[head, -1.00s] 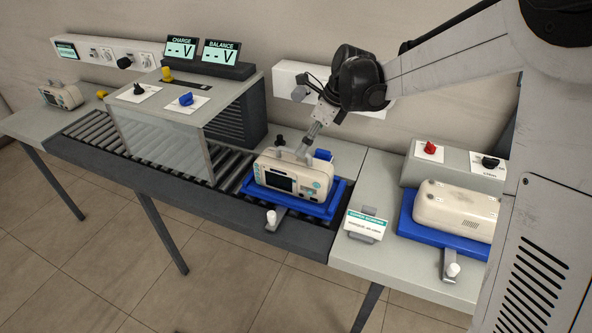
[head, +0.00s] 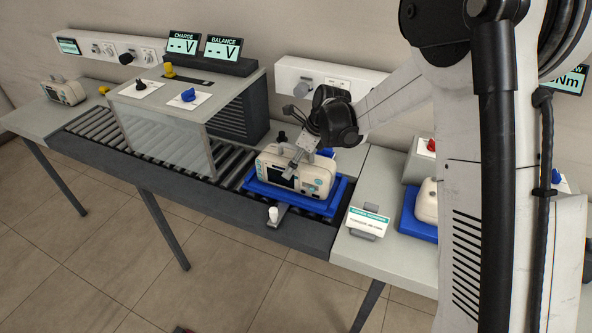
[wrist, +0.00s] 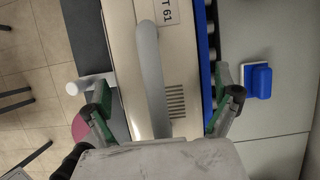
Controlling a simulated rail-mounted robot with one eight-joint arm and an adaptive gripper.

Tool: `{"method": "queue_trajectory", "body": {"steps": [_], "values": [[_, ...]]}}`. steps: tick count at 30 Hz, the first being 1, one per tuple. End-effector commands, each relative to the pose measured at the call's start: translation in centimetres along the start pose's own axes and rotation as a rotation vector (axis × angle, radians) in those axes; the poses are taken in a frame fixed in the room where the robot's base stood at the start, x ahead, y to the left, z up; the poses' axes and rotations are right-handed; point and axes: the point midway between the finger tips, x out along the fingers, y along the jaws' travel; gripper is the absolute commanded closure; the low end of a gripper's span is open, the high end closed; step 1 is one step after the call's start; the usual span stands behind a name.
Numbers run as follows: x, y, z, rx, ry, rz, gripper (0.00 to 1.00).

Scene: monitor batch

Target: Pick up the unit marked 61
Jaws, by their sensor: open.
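The unit marked 61 (head: 316,181) is a cream monitor with a dark screen and a grey top handle. It sits upright in a blue tray (head: 334,205) on the roller conveyor. In the wrist view the unit (wrist: 188,65) shows from above, with a partly cut-off label ending "T 61" (wrist: 167,12). My gripper (head: 292,168) is at the unit's top in the head view, partly covering its screen side. In the wrist view my gripper (wrist: 163,92) is open and empty, its fingers wide apart with the handle (wrist: 150,75) between them. Contact cannot be told.
A second cream unit (head: 426,203) on a blue tray at right is mostly hidden by my arm. A third unit (head: 64,92) stands at the far left. A clear-fronted box (head: 160,140) spans the conveyor. A white knob (head: 273,214) and a sign (head: 367,222) stand nearby.

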Motion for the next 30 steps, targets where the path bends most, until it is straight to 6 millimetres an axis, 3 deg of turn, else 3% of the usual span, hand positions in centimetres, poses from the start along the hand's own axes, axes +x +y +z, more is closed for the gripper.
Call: {"method": "queue_trajectory", "body": {"steps": [10,26,30], "values": [[0.77,0.03,-0.01,0.0,0.0,0.0,0.04],[0.75,0.03,0.0,0.0,0.0,0.0,0.75],[0.7,0.04,0.03,0.0,-0.001,0.0,0.78]]}}
